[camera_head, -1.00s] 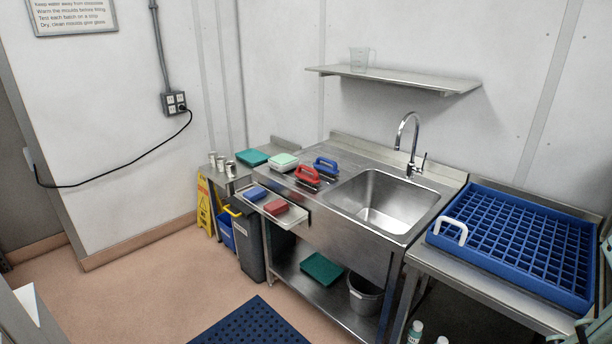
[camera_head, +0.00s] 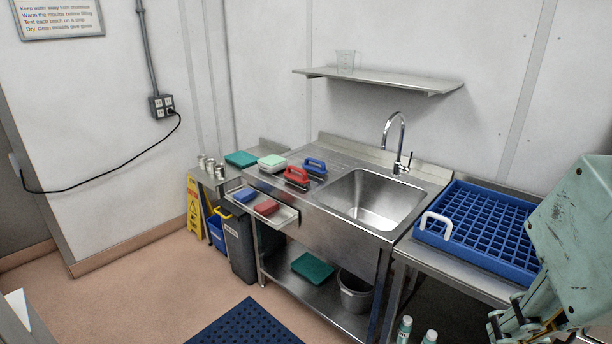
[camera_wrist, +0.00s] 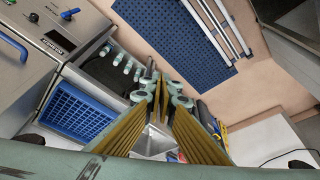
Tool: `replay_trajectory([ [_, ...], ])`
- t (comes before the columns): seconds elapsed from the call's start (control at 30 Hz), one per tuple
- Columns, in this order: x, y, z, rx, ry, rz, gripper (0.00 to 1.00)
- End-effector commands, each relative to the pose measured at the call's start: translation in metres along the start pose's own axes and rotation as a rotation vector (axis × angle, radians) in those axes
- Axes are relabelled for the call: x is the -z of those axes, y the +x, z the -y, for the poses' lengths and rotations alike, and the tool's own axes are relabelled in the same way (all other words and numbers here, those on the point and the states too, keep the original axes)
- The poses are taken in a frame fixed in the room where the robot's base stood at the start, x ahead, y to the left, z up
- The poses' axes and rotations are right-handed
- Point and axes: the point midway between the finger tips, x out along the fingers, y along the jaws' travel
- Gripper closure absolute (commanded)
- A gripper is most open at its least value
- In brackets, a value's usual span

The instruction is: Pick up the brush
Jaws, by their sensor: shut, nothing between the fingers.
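Two handled scrubbing tools that look like brushes lie side by side on the steel drainboard (camera_head: 327,141), left of the sink. One has a red handle (camera_head: 297,175), the other a blue handle (camera_head: 315,165). Their undersides are too small to make out. My gripper (camera_head: 522,325) shows partly at the lower right of the head view, far from both tools. In the wrist view my gripper (camera_wrist: 165,88) has its yellow-padded fingers together, with nothing held. I cannot make out either tool clearly in the wrist view.
A sink (camera_head: 368,200) with a tall tap lies right of the tools. A blue rack (camera_head: 487,225) stands farther right. A small tray (camera_head: 285,217) in front holds a blue block (camera_head: 245,194) and a red block (camera_head: 266,207). A shelf (camera_head: 378,80) hangs above.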

Motion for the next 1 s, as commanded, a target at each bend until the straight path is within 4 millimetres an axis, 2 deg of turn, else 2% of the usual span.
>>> replay_trajectory([
  [0.47,0.0,0.0,0.0,0.0,0.0,0.0,1.0],
  [0.77,0.0,0.0,0.0,0.0,0.0,0.0,0.73],
  [1.0,0.0,0.0,0.0,0.0,0.0,0.0,0.72],
])
